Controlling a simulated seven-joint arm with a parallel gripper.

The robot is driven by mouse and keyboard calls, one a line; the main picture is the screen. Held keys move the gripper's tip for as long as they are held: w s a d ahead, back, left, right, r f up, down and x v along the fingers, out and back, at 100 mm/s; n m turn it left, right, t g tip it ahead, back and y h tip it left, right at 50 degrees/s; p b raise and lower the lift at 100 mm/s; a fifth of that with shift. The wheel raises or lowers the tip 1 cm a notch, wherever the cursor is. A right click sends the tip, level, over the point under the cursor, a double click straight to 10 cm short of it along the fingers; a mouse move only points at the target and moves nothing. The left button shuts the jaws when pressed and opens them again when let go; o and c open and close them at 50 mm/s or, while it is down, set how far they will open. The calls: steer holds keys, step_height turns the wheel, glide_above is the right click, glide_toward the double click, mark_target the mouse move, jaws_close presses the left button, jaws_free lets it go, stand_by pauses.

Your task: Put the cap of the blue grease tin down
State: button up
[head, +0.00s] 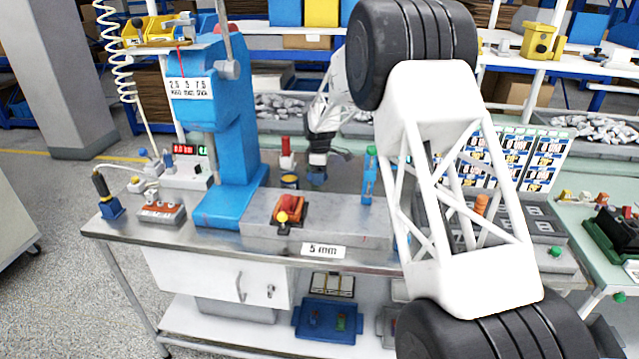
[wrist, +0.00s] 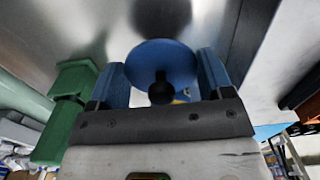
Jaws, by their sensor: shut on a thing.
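The cap, a round blue disc (wrist: 150,58) with a black knob, is between the two blue fingers of my gripper (wrist: 162,82) in the wrist view. My gripper is shut on it. In the head view my gripper (head: 318,177) is small and points down over the back of the metal bench; the cap cannot be made out there. A small dark blue tin (head: 289,182) with a yellow band stands just left of my gripper, apart from it. A blue and yellow patch shows partly hidden behind the cap in the wrist view.
A blue press (head: 213,120) stands left on the bench (head: 160,228). A red-handled fixture (head: 290,212) is in front, a blue upright bottle-like thing (head: 369,178) to the right, and a red-topped block (head: 287,153) behind the tin. A green object (wrist: 65,115) is left of my fingers.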

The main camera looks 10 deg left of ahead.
mark_target(320, 189)
steer(key=shift+f, duration=0.1)
steer(key=shift+f, duration=1.75)
steer(key=shift+f, duration=0.15)
steer(key=o, duration=0.9)
step_height(320, 189, up, 12)
steer(key=shift+r, duration=0.15)
